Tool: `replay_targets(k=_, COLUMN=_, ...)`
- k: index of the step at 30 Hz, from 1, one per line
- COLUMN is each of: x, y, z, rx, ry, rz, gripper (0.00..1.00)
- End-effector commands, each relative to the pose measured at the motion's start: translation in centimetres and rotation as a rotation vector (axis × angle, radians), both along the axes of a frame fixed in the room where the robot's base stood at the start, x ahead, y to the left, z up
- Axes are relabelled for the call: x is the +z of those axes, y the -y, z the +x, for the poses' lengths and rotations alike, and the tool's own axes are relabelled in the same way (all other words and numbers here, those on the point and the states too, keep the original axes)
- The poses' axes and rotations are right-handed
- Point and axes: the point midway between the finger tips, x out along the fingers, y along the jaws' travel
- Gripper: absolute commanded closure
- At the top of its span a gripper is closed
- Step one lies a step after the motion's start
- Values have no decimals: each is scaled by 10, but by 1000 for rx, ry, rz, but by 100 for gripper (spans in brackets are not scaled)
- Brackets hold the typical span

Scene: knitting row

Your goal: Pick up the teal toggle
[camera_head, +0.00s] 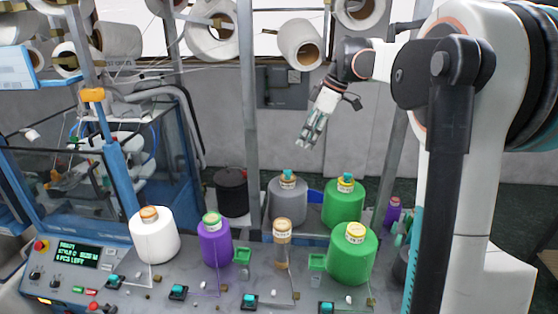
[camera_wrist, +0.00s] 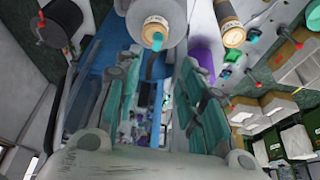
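Several small teal pieces are in view, and I cannot tell which one is the task's toggle. Teal switches sit on dark bases along the front of the grey table: a left one (camera_head: 115,281), a second (camera_head: 178,291), a third (camera_head: 249,300) and a right one (camera_head: 326,308). Another teal piece (camera_head: 288,174) is on top of the grey cone and shows in the wrist view (camera_wrist: 157,41). One more (camera_head: 346,179) is on the rear green cone. My gripper (camera_head: 308,138) is in the air behind and above the cones. Its teal-padded fingers (camera_wrist: 158,110) are apart, with nothing held.
A white cone (camera_head: 155,240), a purple cone (camera_head: 215,246), a thin tan cone (camera_head: 282,248) and a front green cone (camera_head: 350,262) stand on the table. The grey cone (camera_head: 287,205) stands behind. A control panel (camera_head: 78,255) is at left. Yarn rolls (camera_head: 301,45) hang above.

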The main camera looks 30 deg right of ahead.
Motion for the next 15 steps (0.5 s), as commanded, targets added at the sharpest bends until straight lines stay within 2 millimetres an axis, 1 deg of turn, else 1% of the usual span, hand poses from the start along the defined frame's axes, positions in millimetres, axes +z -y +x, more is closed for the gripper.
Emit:
replay_targets(k=2, x=0, y=5, z=2, rx=3, ry=0, rz=4, gripper=63)
replay_targets(k=4, x=-7, y=4, z=4, rx=5, ry=1, rz=4, gripper=63)
replay_targets(k=12, x=-53, y=-12, z=16, rx=5, ry=1, rz=4, gripper=63)
replay_targets(k=15, x=-66, y=-15, z=19, rx=4, ry=0, rz=4, gripper=63)
